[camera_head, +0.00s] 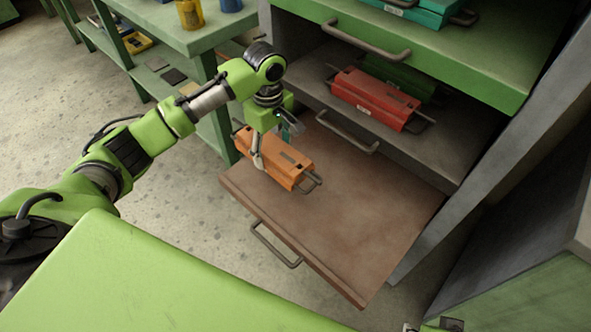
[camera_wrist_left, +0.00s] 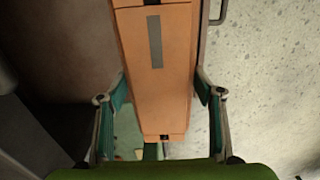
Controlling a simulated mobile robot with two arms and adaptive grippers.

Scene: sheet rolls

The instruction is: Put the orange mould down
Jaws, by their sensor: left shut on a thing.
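The orange mould (camera_head: 275,158) is a long block with a grey strip on top and a metal bar handle at its end. My left gripper (camera_head: 258,150) is shut on it, with a finger on each side in the left wrist view (camera_wrist_left: 160,110). The mould is over the left part of the pulled-out brown drawer (camera_head: 350,205). In the left wrist view the orange mould (camera_wrist_left: 157,80) has brown surface on its left and floor on its right. I cannot tell whether it touches the drawer. Something small at the bottom edge seems part of my right gripper (camera_head: 440,325); its fingers do not show clearly.
A red mould (camera_head: 375,98) lies on the grey drawer above, with a dark green mould (camera_head: 400,75) behind it. A teal mould (camera_head: 425,10) sits on the green top drawer (camera_head: 450,60). A green workbench (camera_head: 190,40) stands at the back left. Most of the brown drawer is bare.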

